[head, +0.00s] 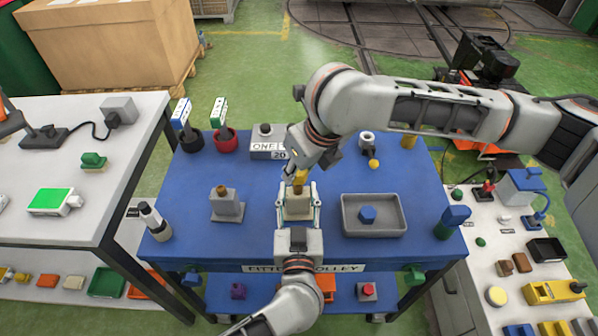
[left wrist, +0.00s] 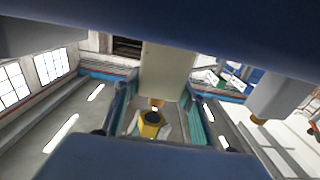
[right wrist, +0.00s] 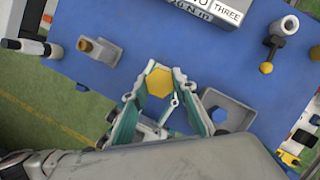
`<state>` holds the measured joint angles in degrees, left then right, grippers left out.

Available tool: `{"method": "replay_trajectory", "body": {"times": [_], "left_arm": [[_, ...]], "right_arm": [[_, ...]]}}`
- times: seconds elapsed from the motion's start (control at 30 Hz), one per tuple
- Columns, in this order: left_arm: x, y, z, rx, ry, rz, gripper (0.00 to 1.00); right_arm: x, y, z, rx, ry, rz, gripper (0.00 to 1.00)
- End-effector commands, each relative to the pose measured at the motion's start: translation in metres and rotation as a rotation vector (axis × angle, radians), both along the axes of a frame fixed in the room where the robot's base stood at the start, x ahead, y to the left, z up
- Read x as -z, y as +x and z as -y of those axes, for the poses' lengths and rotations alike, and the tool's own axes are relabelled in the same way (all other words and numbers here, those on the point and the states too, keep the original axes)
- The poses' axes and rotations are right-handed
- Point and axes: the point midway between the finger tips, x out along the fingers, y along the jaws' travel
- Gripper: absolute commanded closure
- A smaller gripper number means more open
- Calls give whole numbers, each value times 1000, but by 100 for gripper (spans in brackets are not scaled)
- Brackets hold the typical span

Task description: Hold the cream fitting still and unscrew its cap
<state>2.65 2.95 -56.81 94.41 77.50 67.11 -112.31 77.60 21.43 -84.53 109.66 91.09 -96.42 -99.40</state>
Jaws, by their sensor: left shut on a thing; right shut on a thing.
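The cream fitting (head: 298,209) stands upright near the middle of the blue trolley top. My left gripper (head: 297,214) is shut on it from the front, one finger on each side. In the left wrist view, which is upside down, the fitting (left wrist: 165,72) hangs from the top. The yellow cap (head: 300,178) is above the fitting, and my right gripper (head: 299,174) is shut on it from above. The hexagonal cap (right wrist: 160,82) shows between the teal pads in the right wrist view. In the left wrist view the cap (left wrist: 152,126) shows a dark opening and appears apart from the fitting.
A grey tray (head: 347,227) with a blue hexagonal piece (head: 368,214) lies to the right. A grey fitting (head: 226,206) stands to the left.

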Motion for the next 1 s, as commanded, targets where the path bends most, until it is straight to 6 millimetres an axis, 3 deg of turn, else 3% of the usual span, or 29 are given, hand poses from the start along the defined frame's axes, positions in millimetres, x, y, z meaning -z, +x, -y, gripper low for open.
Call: {"method": "replay_trajectory", "body": {"times": [0.53,0.93,0.97,1.0], "left_arm": [[0,0,0,0,0,0,98],[0,0,0,0,0,0,98],[0,0,0,0,0,0,52],[0,0,0,0,0,0,41]], "right_arm": [[-30,1,0,0,-1,3,99],[-35,0,0,0,0,0,99],[-35,0,0,0,0,0,99],[-35,0,0,0,0,0,99]]}}
